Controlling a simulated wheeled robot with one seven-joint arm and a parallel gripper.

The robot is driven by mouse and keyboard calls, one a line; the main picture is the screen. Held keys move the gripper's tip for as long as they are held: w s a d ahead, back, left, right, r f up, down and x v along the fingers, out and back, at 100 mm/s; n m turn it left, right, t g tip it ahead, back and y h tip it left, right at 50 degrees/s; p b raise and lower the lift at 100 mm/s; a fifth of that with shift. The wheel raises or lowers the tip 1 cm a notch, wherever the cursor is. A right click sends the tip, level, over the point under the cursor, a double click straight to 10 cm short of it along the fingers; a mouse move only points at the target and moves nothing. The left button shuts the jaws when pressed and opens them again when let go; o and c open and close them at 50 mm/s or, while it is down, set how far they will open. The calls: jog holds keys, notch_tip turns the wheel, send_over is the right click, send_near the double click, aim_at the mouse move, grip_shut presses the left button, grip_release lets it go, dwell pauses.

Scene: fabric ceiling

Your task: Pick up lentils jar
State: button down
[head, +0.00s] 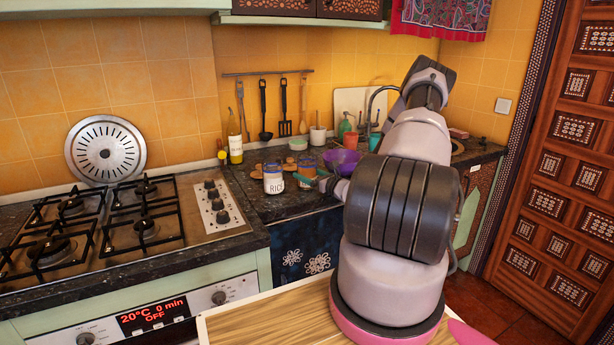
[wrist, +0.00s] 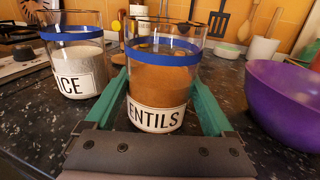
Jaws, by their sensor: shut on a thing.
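The lentils jar (wrist: 163,82) is clear glass with a blue band, orange-brown contents and a white label reading "ENTILS" in the wrist view. In the head view the jar (head: 306,166) is small and partly hidden by my arm. My gripper (wrist: 160,100) has its green fingers on both sides of the jar, shut on it. The jar looks upright, at or close to the dark counter; I cannot tell if its base touches. The gripper also shows in the head view (head: 312,180).
A rice jar (wrist: 78,60) stands close on the left. A purple bowl (wrist: 283,105) is close on the right. An oil bottle (head: 235,141) and hanging utensils are behind. The gas stove (head: 145,215) is further left. Dark speckled counter (wrist: 30,125) shows in front.

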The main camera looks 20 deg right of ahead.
jog(key=shift+r, duration=0.1)
notch_tip(320, 180, up, 10)
dwell(0.6)
dwell(0.4)
